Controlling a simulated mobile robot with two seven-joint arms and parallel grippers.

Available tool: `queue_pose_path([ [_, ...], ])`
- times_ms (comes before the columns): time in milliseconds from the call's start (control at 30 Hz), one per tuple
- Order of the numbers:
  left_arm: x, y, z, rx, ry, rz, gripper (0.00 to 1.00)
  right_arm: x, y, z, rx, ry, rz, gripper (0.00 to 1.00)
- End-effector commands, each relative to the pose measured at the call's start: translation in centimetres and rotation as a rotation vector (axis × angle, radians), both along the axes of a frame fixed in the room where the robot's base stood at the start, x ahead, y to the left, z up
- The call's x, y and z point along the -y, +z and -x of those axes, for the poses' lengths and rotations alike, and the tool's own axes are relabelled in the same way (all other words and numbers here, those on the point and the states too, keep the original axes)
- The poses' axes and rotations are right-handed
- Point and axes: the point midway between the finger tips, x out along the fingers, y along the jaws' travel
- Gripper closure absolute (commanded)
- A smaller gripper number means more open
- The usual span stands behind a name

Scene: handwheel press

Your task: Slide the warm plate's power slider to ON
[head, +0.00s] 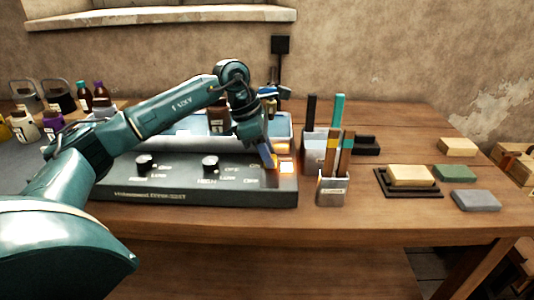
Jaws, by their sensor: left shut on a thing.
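The warm plate (225,191) is a dark grey box near the front of the wooden table, with two black knobs on its sloped front panel. Its power slider is at the panel's right end and is mostly hidden by my left gripper. My left gripper (269,159) reaches down there from above and is shut on the slider. Small OFF and ON markings show near it. An orange-lit square (286,168) glows just right of the fingertips. How far along its track the slider sits cannot be told. My right gripper is not in view.
A metal holder (332,190) with upright tools stands right of the warm plate, with a second holder (314,150) behind it. Soap-like blocks (410,176) lie further right. Bottles and jars (50,125) stand at the left. The table's front right is clear.

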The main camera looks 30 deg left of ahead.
Motion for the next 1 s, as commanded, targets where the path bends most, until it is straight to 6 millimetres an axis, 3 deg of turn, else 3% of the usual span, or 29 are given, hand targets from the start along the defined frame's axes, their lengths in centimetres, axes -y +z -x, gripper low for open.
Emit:
queue_pose_path([
  [200, -0.4, 0.3, -0.4, 0.02, 0.012, -0.006, 1.0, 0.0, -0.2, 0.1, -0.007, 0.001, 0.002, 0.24],
  [233, -0.5, 0.3, -0.4, 0.019, 0.013, -0.006, 0.73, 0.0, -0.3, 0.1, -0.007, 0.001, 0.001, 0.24],
  [500, -0.4, 0.3, -0.3, 0.016, 0.01, -0.005, 0.51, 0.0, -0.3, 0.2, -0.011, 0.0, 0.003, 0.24],
  [833, -0.4, 0.5, -0.2, 0.012, 0.009, -0.004, 0.51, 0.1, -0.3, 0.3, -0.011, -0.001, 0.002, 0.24],
  [1000, -1.2, 2.7, 0.2, 0.016, 0.009, -0.005, 0.51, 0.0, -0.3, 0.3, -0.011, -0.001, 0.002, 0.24],
])
